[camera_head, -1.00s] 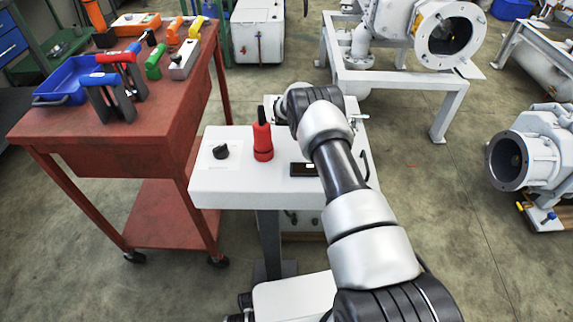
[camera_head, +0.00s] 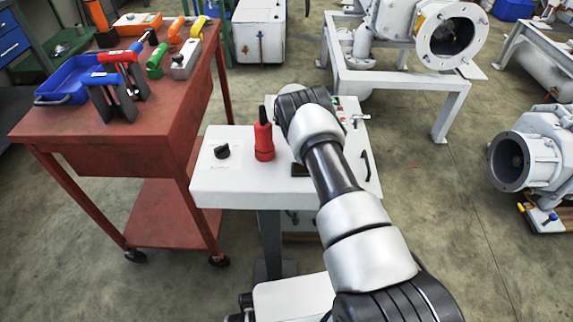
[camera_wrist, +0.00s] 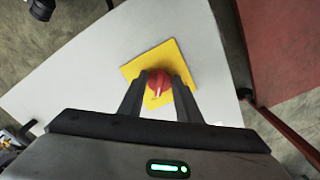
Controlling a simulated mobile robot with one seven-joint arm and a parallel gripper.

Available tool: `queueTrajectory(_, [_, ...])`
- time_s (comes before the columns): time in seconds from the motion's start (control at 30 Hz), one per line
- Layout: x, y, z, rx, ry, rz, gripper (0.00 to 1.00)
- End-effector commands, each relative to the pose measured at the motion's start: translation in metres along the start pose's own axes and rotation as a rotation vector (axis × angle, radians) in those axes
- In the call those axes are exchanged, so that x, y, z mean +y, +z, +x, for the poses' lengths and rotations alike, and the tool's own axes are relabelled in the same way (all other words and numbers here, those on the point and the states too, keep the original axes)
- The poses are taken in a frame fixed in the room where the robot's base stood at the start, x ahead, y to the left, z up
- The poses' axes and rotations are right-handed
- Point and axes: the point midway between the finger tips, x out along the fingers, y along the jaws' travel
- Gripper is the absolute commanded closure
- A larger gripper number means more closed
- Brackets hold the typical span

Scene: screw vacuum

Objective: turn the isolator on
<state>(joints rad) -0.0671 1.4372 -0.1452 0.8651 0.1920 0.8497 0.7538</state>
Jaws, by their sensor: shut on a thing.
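The isolator is a round red knob (camera_wrist: 157,83) with a white mark on a square yellow plate (camera_wrist: 132,71), fixed to a white panel (camera_wrist: 60,88). My gripper (camera_wrist: 160,76) is over the plate in the wrist view, with one finger on each side of the red knob, shut on it. In the head view the isolator and the fingers are hidden behind my arm, above the white cabinet top (camera_head: 228,183).
A red tool table (camera_head: 60,125) stands close on the left.

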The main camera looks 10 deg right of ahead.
Motion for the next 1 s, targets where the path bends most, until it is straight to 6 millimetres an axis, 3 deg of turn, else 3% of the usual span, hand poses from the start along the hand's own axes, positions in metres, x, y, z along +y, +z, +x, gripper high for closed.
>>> queueTrajectory(0.33, [-0.0005, 0.0005, 0.0001, -0.001, 0.001, 0.139, 0.91])
queueTrajectory(0.87, [-0.0007, 0.0004, 0.0001, -0.001, 0.001, 0.165, 0.91])
queueTrajectory(0.9, [-0.0007, 0.0004, 0.0001, -0.001, 0.001, 0.165, 0.67])
queueTrajectory(1.0, [-0.0007, 0.0003, 0.0001, -0.001, 0.000, 0.164, 0.52])
